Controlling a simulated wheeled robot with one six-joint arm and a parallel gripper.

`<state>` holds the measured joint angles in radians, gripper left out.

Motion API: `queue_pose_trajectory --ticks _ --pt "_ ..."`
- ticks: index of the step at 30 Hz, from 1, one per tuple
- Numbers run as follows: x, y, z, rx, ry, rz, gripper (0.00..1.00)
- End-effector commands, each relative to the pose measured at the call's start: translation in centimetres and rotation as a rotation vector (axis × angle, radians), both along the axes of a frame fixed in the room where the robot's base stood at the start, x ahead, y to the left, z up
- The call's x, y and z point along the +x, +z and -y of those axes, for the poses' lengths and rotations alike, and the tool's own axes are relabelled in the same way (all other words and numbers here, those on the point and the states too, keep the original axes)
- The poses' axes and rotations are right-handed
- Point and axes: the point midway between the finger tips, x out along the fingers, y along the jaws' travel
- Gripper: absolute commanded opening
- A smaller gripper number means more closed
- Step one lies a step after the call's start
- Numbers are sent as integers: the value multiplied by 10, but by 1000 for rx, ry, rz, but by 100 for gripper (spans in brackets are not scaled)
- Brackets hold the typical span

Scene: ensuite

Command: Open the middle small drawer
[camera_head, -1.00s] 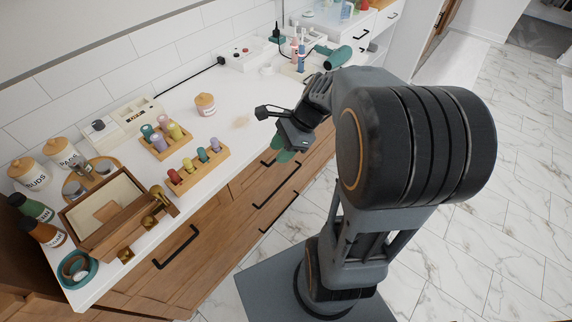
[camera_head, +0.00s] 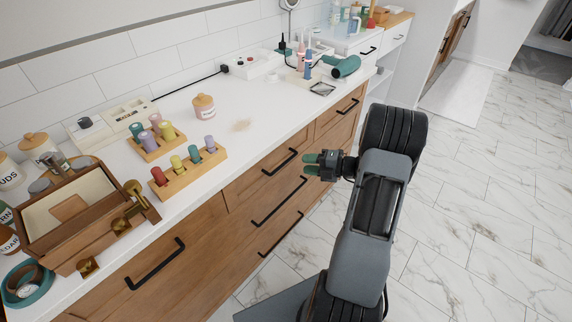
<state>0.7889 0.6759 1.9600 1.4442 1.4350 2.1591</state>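The middle small drawer (camera_head: 247,187) is in the top row of the wooden cabinet, under the white counter. It looks closed, and its black bar handle (camera_head: 280,162) is in plain view. My gripper (camera_head: 307,164) is in front of the cabinet, just right of that handle in the picture, with its green-tipped fingers pointing left toward the drawer fronts. A gap shows between the fingers and nothing is between them. The gripper looks apart from the handle, though its exact distance from the drawer front is hard to tell.
Other closed drawers have handles at left (camera_head: 155,264), below (camera_head: 279,201) and at right (camera_head: 348,106). The marble floor at right is clear.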

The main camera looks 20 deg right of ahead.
Motion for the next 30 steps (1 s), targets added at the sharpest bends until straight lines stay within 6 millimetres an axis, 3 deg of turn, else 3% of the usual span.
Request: queue_pose_trajectory --ticks 3,12,29,30 --pt "16 -6 -19 0 5 0 37" --pt "45 -13 -50 -1 4 0 37" --pt "55 -15 -61 -2 1 1 37" --pt "55 -15 -61 -2 1 1 34"
